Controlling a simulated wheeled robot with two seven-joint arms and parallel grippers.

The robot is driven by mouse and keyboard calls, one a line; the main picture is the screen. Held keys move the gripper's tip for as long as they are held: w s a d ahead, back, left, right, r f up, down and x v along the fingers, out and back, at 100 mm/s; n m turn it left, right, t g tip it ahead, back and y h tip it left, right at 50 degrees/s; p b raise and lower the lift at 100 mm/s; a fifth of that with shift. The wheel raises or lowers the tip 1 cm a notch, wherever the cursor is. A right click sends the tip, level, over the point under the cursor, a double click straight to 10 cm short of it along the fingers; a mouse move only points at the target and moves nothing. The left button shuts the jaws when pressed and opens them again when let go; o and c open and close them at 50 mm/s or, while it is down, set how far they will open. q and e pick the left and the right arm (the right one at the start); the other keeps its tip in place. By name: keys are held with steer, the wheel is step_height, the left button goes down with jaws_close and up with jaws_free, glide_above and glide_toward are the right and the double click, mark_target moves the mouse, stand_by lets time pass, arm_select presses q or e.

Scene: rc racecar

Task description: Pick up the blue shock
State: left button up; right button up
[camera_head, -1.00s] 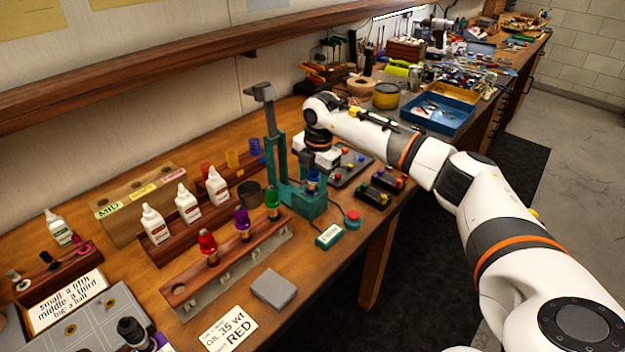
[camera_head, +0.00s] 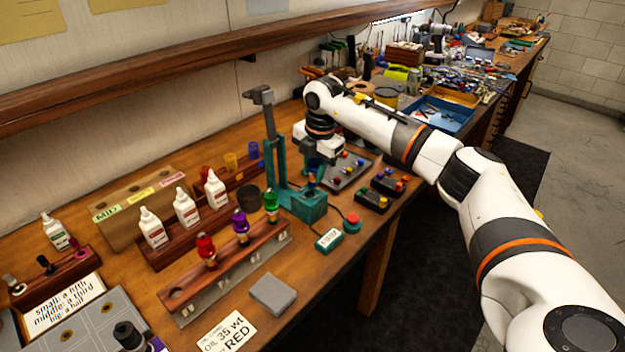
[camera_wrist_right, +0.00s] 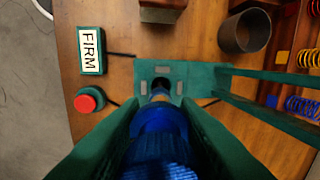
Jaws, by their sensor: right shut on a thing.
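The blue shock (camera_wrist_right: 158,135) is between the two teal fingers of my right gripper (camera_wrist_right: 158,122) in the wrist view, its far end pointing at a dark hole in the teal stand's base. My right gripper also shows in the head view (camera_head: 313,172), shut on the shock just above the stand's base (camera_head: 308,208). The shock (camera_head: 312,184) is mostly hidden there by the fingers. I cannot tell whether its lower end is clear of the hole. My left gripper is not in view.
The stand's tall post (camera_head: 272,140) rises just left of my gripper. A red button (camera_head: 351,222) and a FIRM box (camera_head: 328,240) sit in front. A rack (camera_head: 225,268) holds red, purple and green shocks. A dark cup (camera_head: 249,198) stands behind.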

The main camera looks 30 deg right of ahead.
steer(key=r, duration=0.5)
steer(key=r+b, duration=0.1)
steer(key=r, duration=0.1)
steer(key=shift+s+d+r, duration=0.25)
steer(key=shift+s+r, duration=0.1)
steer(key=shift+s, duration=0.05)
steer(key=s+a+b, duration=0.4)
steer(key=s+a, duration=0.3)
steer(key=s, duration=0.4)
step_height(320, 180, up, 8)
steer(key=s+p, duration=0.1)
steer(key=p, duration=0.5)
steer(key=shift+a, duration=0.15)
